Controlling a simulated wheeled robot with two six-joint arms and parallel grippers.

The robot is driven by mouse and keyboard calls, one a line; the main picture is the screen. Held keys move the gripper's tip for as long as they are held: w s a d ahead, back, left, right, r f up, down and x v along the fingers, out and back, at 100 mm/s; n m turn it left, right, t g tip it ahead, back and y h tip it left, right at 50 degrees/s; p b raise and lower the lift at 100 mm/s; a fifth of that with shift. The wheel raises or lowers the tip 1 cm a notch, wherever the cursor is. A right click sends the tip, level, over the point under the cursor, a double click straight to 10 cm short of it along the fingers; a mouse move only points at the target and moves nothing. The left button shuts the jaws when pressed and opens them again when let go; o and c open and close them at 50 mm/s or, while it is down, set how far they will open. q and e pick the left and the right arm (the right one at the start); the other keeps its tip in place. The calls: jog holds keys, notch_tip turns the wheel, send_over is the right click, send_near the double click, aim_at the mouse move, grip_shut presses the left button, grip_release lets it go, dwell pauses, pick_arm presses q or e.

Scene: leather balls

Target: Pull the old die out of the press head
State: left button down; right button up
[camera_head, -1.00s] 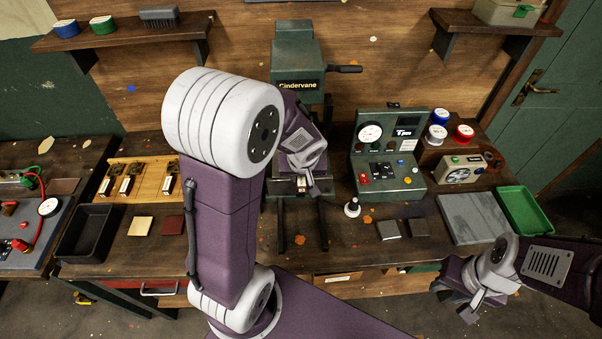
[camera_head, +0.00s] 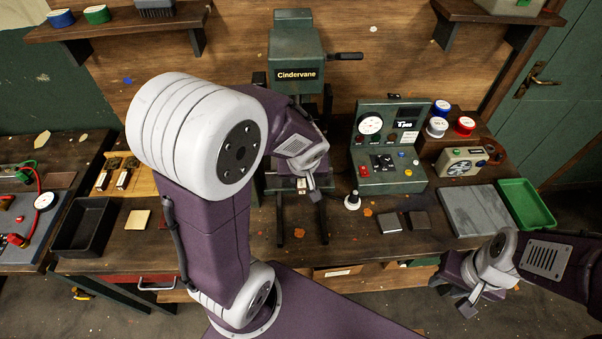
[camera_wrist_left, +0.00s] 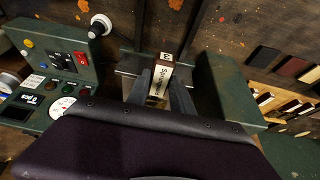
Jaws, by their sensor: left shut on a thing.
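The green press (camera_head: 297,45), labelled Cindervane, stands at the back of the bench in the head view. My left gripper (camera_head: 308,190) is in front of its lower part. In the left wrist view my left gripper (camera_wrist_left: 160,95) is shut on the old die (camera_wrist_left: 159,82), a small block with a pale lettered label, held between both fingers. Whether the die is fully clear of the press head cannot be told. My right gripper (camera_head: 458,297) hangs low at the right, off the bench's front edge; its jaw opening is unclear.
A control box (camera_head: 390,150) with gauge and buttons stands right of the press, with a stamp-like knob (camera_head: 352,201) in front. A wooden rack (camera_head: 125,180) of small blocks and a black tray (camera_head: 84,228) lie left. A grey plate (camera_head: 478,215) and green tray (camera_head: 525,204) lie right.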

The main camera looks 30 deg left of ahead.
pick_arm(q)
jog(key=shift+s+d+b, duration=0.3)
jog(key=shift+s+d, duration=0.1)
jog(key=shift+s, duration=0.25)
jog(key=shift+s+d+b, duration=0.25)
jog(key=shift+s+d, duration=0.1)
jog(key=shift+s, duration=0.25)
